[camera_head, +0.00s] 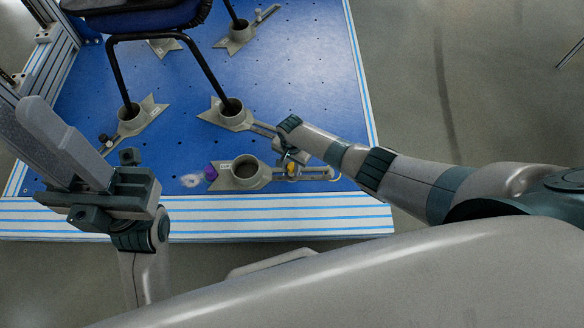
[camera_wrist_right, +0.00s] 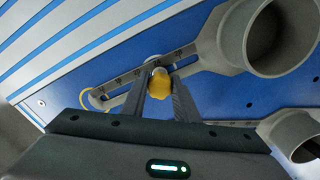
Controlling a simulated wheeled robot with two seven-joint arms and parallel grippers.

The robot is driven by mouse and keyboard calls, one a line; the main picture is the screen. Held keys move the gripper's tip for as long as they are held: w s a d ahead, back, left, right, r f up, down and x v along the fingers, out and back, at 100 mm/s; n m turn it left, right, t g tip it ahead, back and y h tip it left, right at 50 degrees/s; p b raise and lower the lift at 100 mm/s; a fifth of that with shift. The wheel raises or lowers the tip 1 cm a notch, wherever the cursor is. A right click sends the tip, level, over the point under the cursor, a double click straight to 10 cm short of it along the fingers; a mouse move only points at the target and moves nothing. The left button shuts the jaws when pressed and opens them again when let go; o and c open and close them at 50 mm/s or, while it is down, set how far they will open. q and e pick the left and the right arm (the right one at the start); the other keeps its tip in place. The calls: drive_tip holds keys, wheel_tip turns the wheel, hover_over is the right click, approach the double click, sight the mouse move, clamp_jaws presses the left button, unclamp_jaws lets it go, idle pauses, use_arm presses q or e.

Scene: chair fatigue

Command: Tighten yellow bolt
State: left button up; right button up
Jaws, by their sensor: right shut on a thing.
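The yellow bolt (camera_head: 292,170) sits on the slotted arm of a grey cup-shaped clamp (camera_head: 222,178) near the front of the blue platform. In the right wrist view the yellow bolt (camera_wrist_right: 160,80) is between the fingers of my right gripper (camera_wrist_right: 160,88), which are shut on it. In the head view my right gripper (camera_head: 290,158) comes down over the bolt from the right and partly hides it.
A chair with black legs (camera_head: 205,68) stands in other grey clamps on the blue platform (camera_head: 290,60). A purple knob (camera_head: 211,172) is at the left end of the front clamp. A metal frame (camera_head: 50,70) borders the platform's left side. Bare floor lies to the right.

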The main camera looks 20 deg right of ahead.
drive_tip(key=shift+m+p, duration=0.3)
drive_tip(key=shift+m, duration=0.8)
drive_tip(key=shift+a+r+m+p, duration=0.15)
drive_tip(key=shift+m+p, duration=0.45)
drive_tip(key=shift+m, duration=1.4)
drive_tip(key=o, duration=1.1)
drive_tip(key=shift+c, duration=0.2)
